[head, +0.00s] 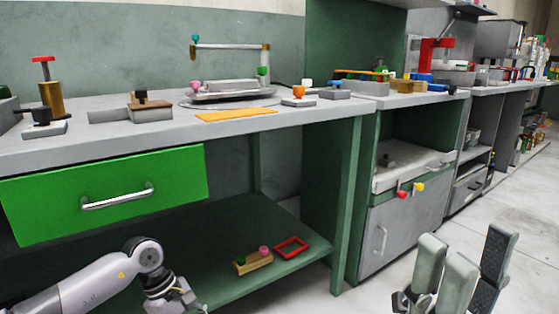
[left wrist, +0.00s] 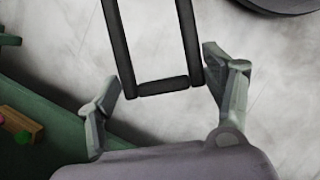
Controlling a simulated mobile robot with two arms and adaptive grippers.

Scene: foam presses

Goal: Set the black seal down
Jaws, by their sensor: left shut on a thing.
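The black seal (left wrist: 163,87) is a thin rectangular black frame in the left wrist view. Its near short bar and two long sides show; its far end runs out of the top of the picture. My left gripper (left wrist: 160,72) is shut on the seal, with a finger at each side of its near end. Pale floor lies behind the frame. In the head view my left gripper (head: 176,296) is cut off by the bottom edge, and the black seal does not show there. My right gripper (head: 462,262) is at the lower right, its fingers spread and empty.
A red frame (head: 291,247) and a wooden block (head: 253,263) with coloured knobs lie on the green lower shelf (head: 215,272). A green drawer (head: 105,190) is above it. The grey worktop (head: 60,150) holds several presses and small parts. Pale floor (head: 370,290) is open at right.

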